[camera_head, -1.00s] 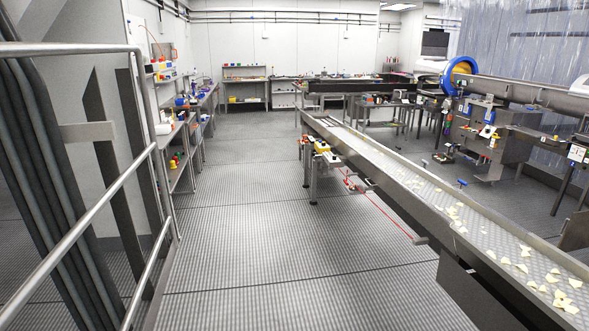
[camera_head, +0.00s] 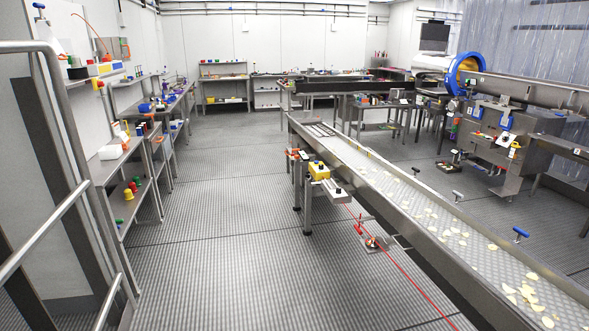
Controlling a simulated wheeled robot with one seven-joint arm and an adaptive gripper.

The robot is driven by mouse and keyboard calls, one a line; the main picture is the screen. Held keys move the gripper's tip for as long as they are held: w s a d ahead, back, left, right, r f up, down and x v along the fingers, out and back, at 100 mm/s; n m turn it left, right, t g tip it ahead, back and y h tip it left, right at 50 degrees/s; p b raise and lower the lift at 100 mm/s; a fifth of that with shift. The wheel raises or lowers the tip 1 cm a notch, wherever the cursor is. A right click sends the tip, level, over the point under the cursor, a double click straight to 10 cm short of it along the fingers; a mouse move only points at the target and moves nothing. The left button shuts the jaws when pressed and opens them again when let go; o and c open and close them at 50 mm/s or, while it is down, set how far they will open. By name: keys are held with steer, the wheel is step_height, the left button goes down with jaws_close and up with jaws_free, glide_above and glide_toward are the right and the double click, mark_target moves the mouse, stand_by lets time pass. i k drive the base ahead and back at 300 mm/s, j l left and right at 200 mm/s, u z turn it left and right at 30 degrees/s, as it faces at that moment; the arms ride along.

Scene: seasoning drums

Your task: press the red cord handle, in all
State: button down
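A thin red cord (camera_head: 405,272) runs along the near side of the conveyor (camera_head: 400,225), low over the floor. Near its far part is a small red upright piece (camera_head: 359,224), and beside it a small red-and-metal fitting (camera_head: 373,243); which of these is the handle I cannot tell. Both are ahead, right of the picture's middle. My gripper and arm do not show in the head view.
A metal railing (camera_head: 60,110) stands close on the left, with shelves (camera_head: 118,165) of coloured items behind it. A yellow box (camera_head: 319,171) is mounted on the conveyor's near side. The grated floor (camera_head: 225,250) in the middle is clear.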

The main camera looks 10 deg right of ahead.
mark_target(360, 232)
steer(key=i+j+z, duration=0.1)
steer(key=i+z, duration=0.3)
steer(key=i, duration=0.15)
steer(key=i+j+z, duration=0.35)
steer(key=i, duration=0.2)
steer(key=i+j+z, duration=0.4)
steer(key=i, duration=0.15)
steer(key=i+j+z, duration=0.35)
steer(key=j, duration=0.25)
steer(key=i+l, duration=0.05)
steer(key=i, duration=0.05)
